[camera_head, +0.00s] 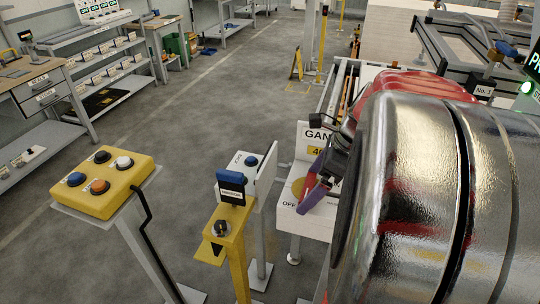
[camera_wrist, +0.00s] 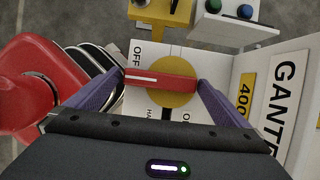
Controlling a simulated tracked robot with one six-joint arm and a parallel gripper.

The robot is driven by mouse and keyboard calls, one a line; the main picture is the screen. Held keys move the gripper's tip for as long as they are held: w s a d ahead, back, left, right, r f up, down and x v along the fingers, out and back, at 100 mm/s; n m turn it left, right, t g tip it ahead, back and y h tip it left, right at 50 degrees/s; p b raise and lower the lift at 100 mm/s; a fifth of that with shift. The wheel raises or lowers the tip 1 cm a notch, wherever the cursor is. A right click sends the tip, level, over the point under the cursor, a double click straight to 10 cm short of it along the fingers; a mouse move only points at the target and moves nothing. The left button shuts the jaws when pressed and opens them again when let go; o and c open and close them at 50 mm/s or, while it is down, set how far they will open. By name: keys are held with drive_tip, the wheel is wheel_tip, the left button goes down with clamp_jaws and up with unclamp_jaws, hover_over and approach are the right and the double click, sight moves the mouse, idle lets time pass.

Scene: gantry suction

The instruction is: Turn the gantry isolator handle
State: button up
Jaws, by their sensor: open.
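The isolator handle (camera_wrist: 172,82) is a red bar with a white stripe, lying crosswise on a yellow disc (camera_wrist: 168,101) in the wrist view. The disc is on a white panel (camera_wrist: 222,70) with an OFF label at upper left and another label, partly hidden, below. My gripper (camera_wrist: 161,79) is open, its purple fingers at the two ends of the bar; I cannot tell whether they touch it. In the head view my gripper (camera_head: 315,190) is at the white isolator box (camera_head: 305,221), and my arm hides much of the box. The handle is not clear there.
A yellow post (camera_head: 232,238) with a blue-topped device stands left of the isolator box. A yellow button box (camera_head: 102,185) on a stand is farther left. Shelves (camera_head: 95,60) line the left side. Open grey floor (camera_head: 220,100) lies between.

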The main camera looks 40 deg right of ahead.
drive_tip(key=shift+c, duration=0.6)
drive_tip(key=c, duration=1.2)
drive_tip(key=shift+a, duration=0.15)
